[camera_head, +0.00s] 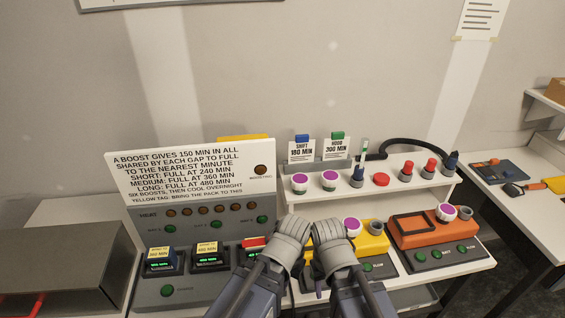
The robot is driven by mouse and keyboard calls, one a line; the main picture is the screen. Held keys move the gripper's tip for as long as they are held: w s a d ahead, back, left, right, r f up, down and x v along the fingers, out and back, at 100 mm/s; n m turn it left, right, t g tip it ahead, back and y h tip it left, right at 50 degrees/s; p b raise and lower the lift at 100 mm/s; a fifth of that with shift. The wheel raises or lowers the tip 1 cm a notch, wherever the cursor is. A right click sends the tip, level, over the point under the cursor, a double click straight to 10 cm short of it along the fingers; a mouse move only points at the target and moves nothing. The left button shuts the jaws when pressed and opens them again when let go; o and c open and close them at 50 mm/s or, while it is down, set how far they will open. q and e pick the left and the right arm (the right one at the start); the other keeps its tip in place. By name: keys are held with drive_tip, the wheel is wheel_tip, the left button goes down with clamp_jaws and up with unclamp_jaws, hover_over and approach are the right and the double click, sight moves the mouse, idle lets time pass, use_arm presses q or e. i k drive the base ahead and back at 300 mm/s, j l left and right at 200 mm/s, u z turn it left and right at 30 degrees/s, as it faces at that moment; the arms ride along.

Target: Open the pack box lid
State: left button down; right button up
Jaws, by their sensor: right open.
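No box is labelled as the pack box, and I cannot tell for sure which one it is. A dark grey box (62,262) stands at the lower left, with a red bar partly visible at its bottom. My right gripper (333,240) is at the middle of the bench front, before the yellow unit (372,242); it is open and looks empty. My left gripper (290,243) is close beside it, before the grey charging panel. Its jaws are too hidden to read. Both grippers are apart from the dark grey box.
An orange unit (432,228) sits right of the yellow one. A white shelf (400,180) behind carries knobs and small bottles. A side table (520,205) stands at the right.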

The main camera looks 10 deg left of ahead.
sight(55, 270)
drive_tip(key=u, duration=2.45)
